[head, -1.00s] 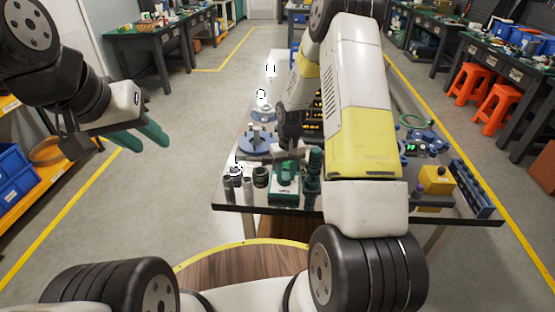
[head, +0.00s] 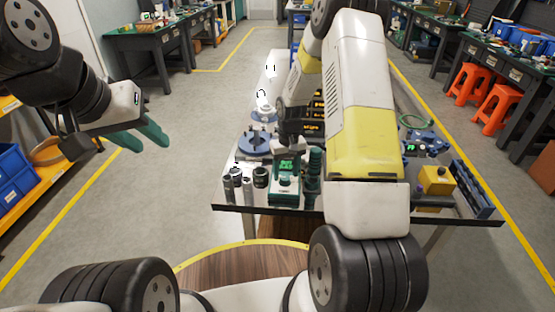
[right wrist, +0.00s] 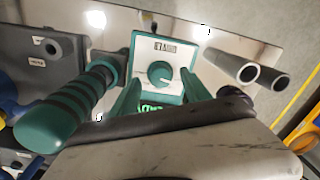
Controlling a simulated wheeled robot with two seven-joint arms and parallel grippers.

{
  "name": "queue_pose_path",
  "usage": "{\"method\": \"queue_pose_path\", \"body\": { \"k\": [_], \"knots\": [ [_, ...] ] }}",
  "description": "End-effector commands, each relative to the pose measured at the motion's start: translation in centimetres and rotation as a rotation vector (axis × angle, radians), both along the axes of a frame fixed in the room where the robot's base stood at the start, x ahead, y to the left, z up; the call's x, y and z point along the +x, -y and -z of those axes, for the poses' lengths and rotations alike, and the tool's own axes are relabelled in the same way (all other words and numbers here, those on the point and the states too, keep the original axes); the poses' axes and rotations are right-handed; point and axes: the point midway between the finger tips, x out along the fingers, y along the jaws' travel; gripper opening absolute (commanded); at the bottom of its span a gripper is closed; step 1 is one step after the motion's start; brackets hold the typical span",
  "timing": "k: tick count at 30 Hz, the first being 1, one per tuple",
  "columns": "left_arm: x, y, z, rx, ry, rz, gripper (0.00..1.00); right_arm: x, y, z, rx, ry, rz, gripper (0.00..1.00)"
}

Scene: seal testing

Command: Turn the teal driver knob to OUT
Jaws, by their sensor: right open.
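The teal driver (head: 286,182) stands near the front edge of the table, its green display lit. In the head view the right fingers are mostly hidden. My left gripper (head: 150,140) is open and empty, off the table to the left.
A dark green ribbed cylinder (right wrist: 75,108) stands close beside the driver, and grey metal tubes (right wrist: 235,66) stand on its other side. A yellow box (head: 436,182) and a blue rack (head: 472,190) are at the table's right. Floor left of the table is clear.

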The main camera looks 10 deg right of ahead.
Motion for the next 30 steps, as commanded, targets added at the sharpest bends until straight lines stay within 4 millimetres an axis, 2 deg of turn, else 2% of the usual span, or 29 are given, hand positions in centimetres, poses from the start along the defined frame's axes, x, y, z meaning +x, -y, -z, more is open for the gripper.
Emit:
{"method": "queue_pose_path", "body": {
  "k": [6, 12, 30],
  "knots": [
    [0.0, 0.0, 0.0, 0.0, 0.0, 0.0, 0.36, 0.1, 0.1, -4.0, 0.0, 0.004, -0.002, 0.55],
    [0.0, 0.0, 0.0, 0.0, 0.0, 0.0, 0.36, 0.1, 0.2, -6.0, 0.0, 0.002, -0.002, 0.55],
    [0.0, 0.0, 0.0, 0.0, 0.0, 0.0, 0.36, 0.1, 0.3, -6.3, 0.0, 0.0, -0.002, 0.55]
  ]
}}
